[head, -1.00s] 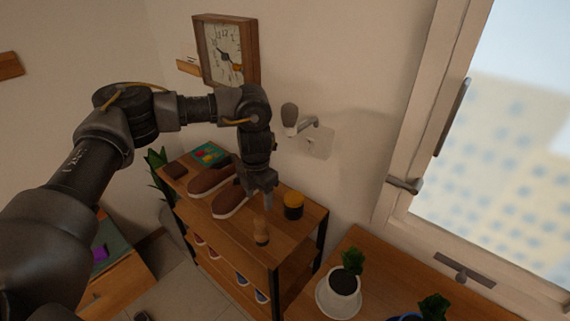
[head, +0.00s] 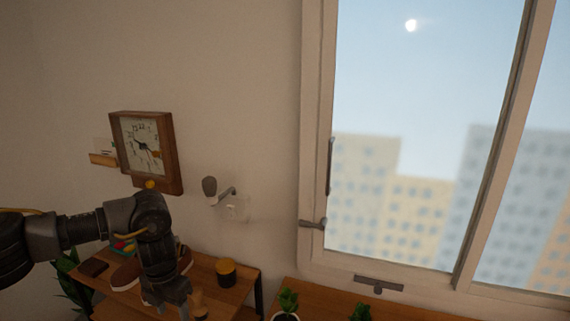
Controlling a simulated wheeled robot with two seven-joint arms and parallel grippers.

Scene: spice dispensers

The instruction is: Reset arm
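My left gripper (head: 168,292) hangs pointing down over the wooden shelf at the lower left of the head view. Its fingers are dark and small, so I cannot tell if they are open or shut. A small tan wooden object (head: 199,303) stands on the shelf just to the right of the gripper; its lower part is cut off by the picture's edge. Brown shoes (head: 126,274) are partly hidden behind my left arm. My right gripper is not in view.
A wooden clock (head: 144,150) and a grey wall fixture (head: 211,190) are on the wall behind. Potted plants (head: 288,302) stand below the window (head: 400,200). The space before the window is free.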

